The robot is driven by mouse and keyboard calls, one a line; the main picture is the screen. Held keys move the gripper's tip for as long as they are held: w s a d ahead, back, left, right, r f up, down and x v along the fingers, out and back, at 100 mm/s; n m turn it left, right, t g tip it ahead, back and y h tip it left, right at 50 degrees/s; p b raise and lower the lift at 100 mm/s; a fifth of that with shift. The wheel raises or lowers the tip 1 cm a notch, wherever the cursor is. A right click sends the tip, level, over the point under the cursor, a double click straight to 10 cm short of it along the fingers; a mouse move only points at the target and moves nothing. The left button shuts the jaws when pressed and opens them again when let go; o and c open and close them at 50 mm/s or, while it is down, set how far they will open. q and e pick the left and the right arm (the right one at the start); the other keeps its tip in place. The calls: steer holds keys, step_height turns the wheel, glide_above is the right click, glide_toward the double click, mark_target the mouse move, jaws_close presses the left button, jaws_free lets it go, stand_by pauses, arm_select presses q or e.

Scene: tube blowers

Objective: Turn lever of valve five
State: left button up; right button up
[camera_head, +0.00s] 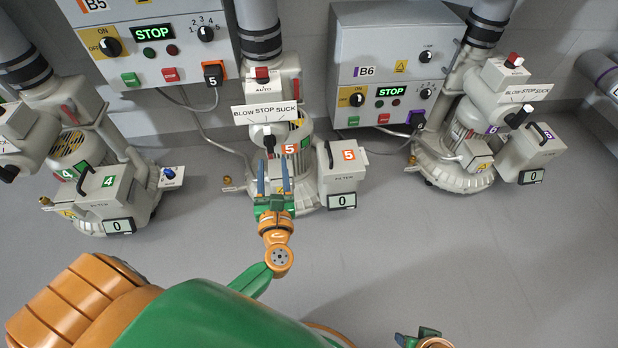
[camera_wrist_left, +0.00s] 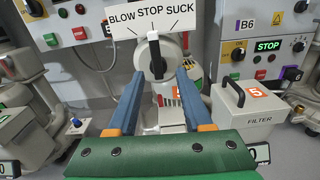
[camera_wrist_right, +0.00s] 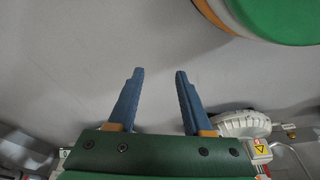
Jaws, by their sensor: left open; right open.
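Valve five's lever (camera_head: 268,136) is black and sits under the BLOW STOP SUCK sign (camera_head: 265,113) on blower five, in the middle of the head view. In the left wrist view the lever (camera_wrist_left: 154,52) stands upright, pointing at STOP. My left gripper (camera_head: 272,168) is open and empty in front of the valve. Its two blue fingers (camera_wrist_left: 156,80) spread to either side of the lever's line in the wrist view, apart from it. My right gripper (camera_wrist_right: 157,75) is open and empty over bare floor. In the head view only part of it (camera_head: 418,336) shows at the bottom edge.
The filter box marked 5 (camera_head: 342,172) stands just right of the valve. Blower four (camera_head: 103,195) is at the left and blower six (camera_head: 460,150) at the right. Control boxes B5 (camera_head: 155,45) and B6 (camera_head: 395,65) hang behind. The floor (camera_head: 480,255) in front is clear.

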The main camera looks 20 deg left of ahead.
mark_target(269, 144)
arm_select(q)
steer(key=shift+n, duration=0.3)
steer(key=x, duration=0.7)
steer(key=shift+a, duration=0.35)
jaws_close()
arm_select(e)
step_height(269, 144, up, 3)
steer(key=shift+w+a, duration=0.1)
steer(key=shift+a, duration=0.05)
